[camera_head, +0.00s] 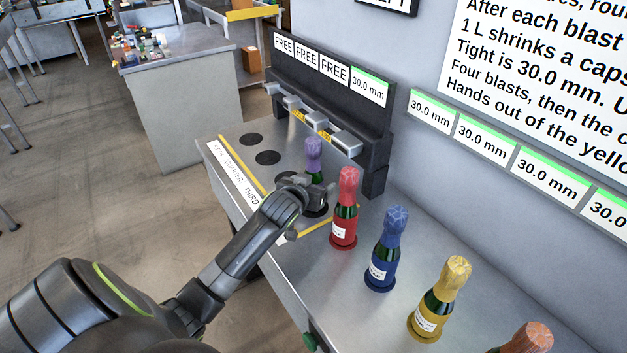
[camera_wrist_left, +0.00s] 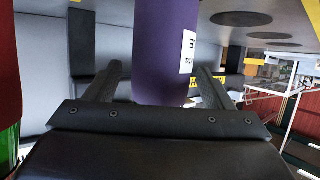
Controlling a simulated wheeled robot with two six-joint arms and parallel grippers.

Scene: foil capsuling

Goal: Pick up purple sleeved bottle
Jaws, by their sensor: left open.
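The purple sleeved bottle (camera_head: 313,155) stands upright on the bench, on a dark round spot at the near end of the row of spots. My left gripper (camera_head: 318,190) is at it and hides part of its body. In the left wrist view the purple sleeve (camera_wrist_left: 163,45) with a small white label rises between the two open fingers (camera_wrist_left: 155,90). Gaps show beside the sleeve, wider on the left side. My right gripper is not in view.
A red-topped bottle (camera_head: 345,208) stands close to the right of my left gripper. Blue (camera_head: 386,248), yellow (camera_head: 440,298) and orange-red (camera_head: 525,340) topped bottles follow along the bench. A dark rack with nozzles (camera_head: 345,140) stands behind. Dark round spots (camera_head: 267,158) farther along are bare.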

